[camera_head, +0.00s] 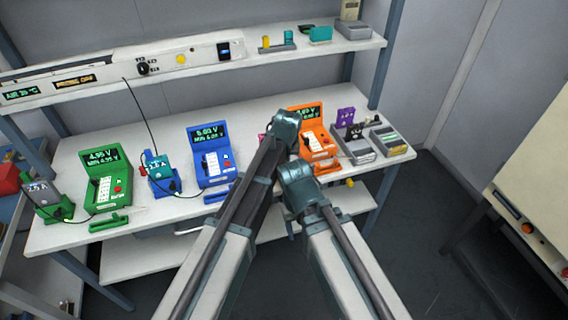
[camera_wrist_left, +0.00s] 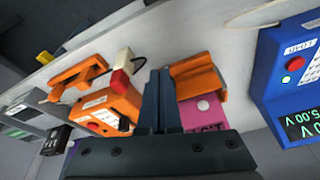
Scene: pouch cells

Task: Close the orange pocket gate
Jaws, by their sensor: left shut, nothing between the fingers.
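In the left wrist view, the orange pocket (camera_wrist_left: 198,78) sits just right of my fingers, with a magenta pouch cell (camera_wrist_left: 205,112) beside it. I cannot tell the gate apart from the rest of the orange pocket, nor its angle. My left gripper (camera_wrist_left: 160,78) is shut and empty, its fingertips close beside the pocket's left side; contact is unclear. In the head view my arms cover the pocket and gripper; only a bit of magenta (camera_head: 262,137) shows. The orange tester (camera_head: 312,135) stands right of my left arm. My right gripper does not show.
A blue tester (camera_head: 210,157) stands left of the pocket, and a green one (camera_head: 106,178) farther left. In the wrist view, a loose-looking orange handle (camera_wrist_left: 78,76) and a red-and-white connector (camera_wrist_left: 121,76) lie left of my fingers. Grey holders (camera_head: 355,147) stand at right.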

